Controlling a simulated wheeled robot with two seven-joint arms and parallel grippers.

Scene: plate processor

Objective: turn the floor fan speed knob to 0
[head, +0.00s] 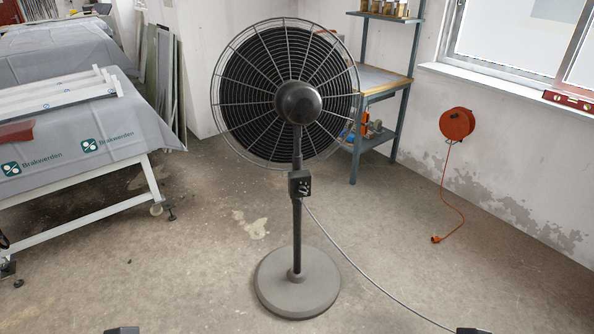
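The floor fan (298,105) stands upright in the middle of the head view, a round wire cage on a dark pole with a round grey base (275,290). A small dark control box (299,184) sits on the pole below the cage. The speed knob seems to be on its front, but it is too small to read its setting. Only a small dark tip of my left gripper (122,330) and of my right gripper (474,331) shows at the bottom edge. Both are well apart from the fan, and their fingers are hidden.
A grey cable (362,272) runs from the fan to the lower right across the floor. A covered table (90,140) stands at left, a shelf bench (385,80) behind the fan. An orange cable reel (457,124) is on the right wall. Floor before the fan is mostly clear.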

